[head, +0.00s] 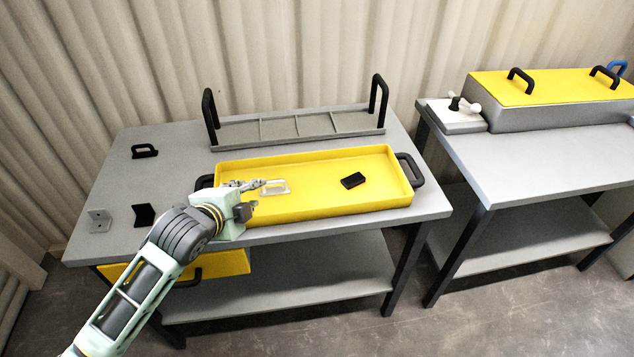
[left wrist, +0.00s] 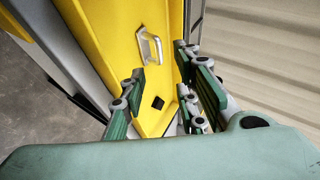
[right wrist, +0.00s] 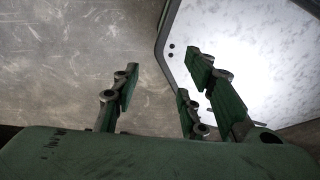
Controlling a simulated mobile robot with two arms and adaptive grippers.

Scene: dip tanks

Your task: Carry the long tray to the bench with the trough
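A long yellow tray (head: 330,208) with low walls and a black handle at each end lies on the left bench (head: 110,205). A silver handle-shaped piece (head: 275,187) and a black block (head: 353,180) lie inside it; the left wrist view also shows the yellow tray (left wrist: 95,45). My left gripper (head: 258,188) is above the tray's left part, beside the silver piece, with its fingers apart and nothing between them (left wrist: 160,78). My right gripper (right wrist: 158,82) is open and empty; it is outside the head view. A grey trough-like box (head: 560,115) with a yellow top stands on the right bench (head: 530,160).
A grey divided rack (head: 300,127) with two tall black handles stands behind the tray. Small brackets (head: 98,221) lie at the bench's left. A white fixture (head: 452,112) stands left of the trough-like box. The right bench's front is clear; a gap separates the benches.

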